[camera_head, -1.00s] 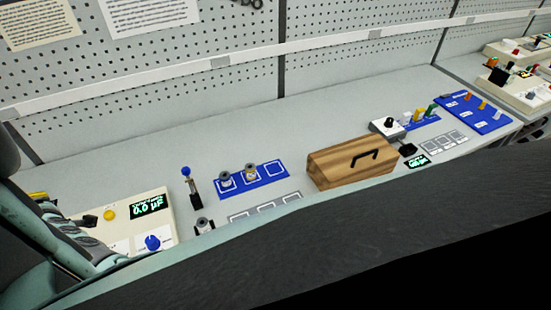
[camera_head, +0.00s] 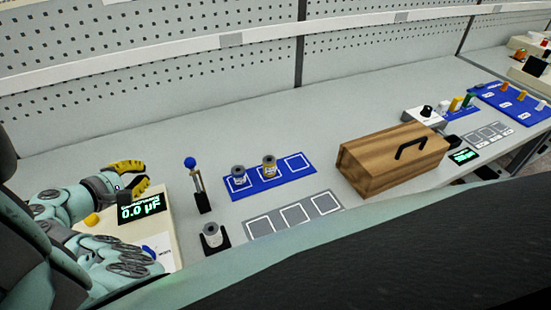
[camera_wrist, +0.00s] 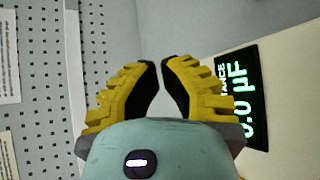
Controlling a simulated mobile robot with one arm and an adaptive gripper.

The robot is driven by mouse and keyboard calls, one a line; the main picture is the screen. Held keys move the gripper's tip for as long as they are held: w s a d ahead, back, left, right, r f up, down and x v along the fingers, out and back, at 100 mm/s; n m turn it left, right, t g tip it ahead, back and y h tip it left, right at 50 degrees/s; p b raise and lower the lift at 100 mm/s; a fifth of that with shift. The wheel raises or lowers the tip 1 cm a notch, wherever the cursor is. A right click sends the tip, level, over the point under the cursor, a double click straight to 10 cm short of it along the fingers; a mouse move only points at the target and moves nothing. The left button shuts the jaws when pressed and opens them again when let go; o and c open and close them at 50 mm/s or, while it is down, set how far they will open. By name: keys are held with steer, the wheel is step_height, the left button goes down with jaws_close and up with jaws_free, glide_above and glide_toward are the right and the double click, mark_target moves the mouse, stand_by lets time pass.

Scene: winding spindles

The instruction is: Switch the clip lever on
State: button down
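A lever with a blue ball knob (camera_head: 190,162) stands nearly upright on a small black base (camera_head: 203,203), left of the blue mat. It is the only clear lever here; whether it is the clip lever I cannot tell. My gripper (camera_head: 142,178), with yellow ribbed fingers, is over the cream meter panel, left of the lever and apart from it. In the wrist view the fingertips (camera_wrist: 160,64) are close together with a narrow empty gap between them. The meter display (camera_wrist: 239,98) is to their right. The lever is not in the wrist view.
A blue mat (camera_head: 282,183) bears two spools. A third spool (camera_head: 212,235) stands on a black holder in front of the lever. A wooden box (camera_head: 380,172) is to the right. The cream panel (camera_head: 170,216) has a 0.0 µF display. The bench behind the lever is clear.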

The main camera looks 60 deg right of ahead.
mark_target(194, 175)
stand_by(0.3)
steer(key=shift+d+f, duration=0.15)
steer(key=shift+d, duration=0.4)
steer(key=shift+p+x, duration=1.1)
steer(key=shift+x, duration=3.5)
steer(key=s+p, duration=0.1)
steer(key=s+r+p, duration=0.2)
steer(key=shift+s+a, duration=0.1)
steer(key=shift+s, duration=0.25)
steer(key=shift+w+b, duration=0.25)
steer(key=shift+b, duration=0.55)
